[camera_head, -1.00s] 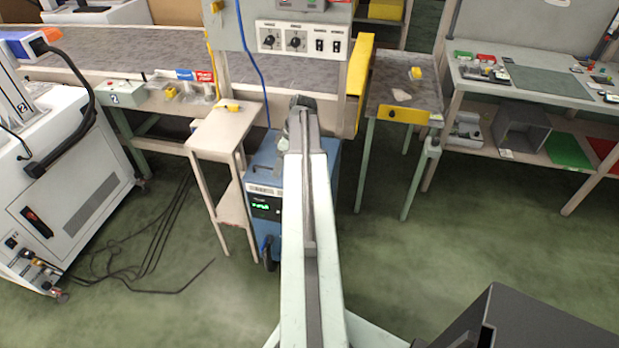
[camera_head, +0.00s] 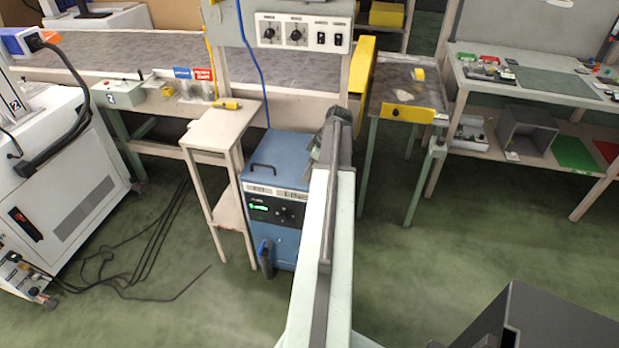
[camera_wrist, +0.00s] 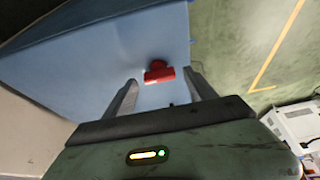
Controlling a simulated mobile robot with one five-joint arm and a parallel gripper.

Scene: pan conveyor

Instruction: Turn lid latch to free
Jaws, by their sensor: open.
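A red latch (camera_wrist: 158,72) sits on the pale blue face of a box (camera_wrist: 100,55) in the wrist view. The fingers of my gripper (camera_wrist: 160,77) are open, one on each side of the latch in the picture, with nothing held. I cannot tell how far the fingertips are from the face. In the head view a blue unit with a black handle on top (camera_head: 270,190) stands on the floor, partly hidden by my arm. The latch does not show there, and my fingertips are hidden.
A narrow beige stand (camera_head: 222,130) is left of the blue unit. A control panel (camera_head: 300,32) hangs above it, with a yellow guard (camera_head: 362,75) to its right. A green-legged table (camera_head: 408,105) stands further right. Cables (camera_head: 150,240) lie on the floor at left.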

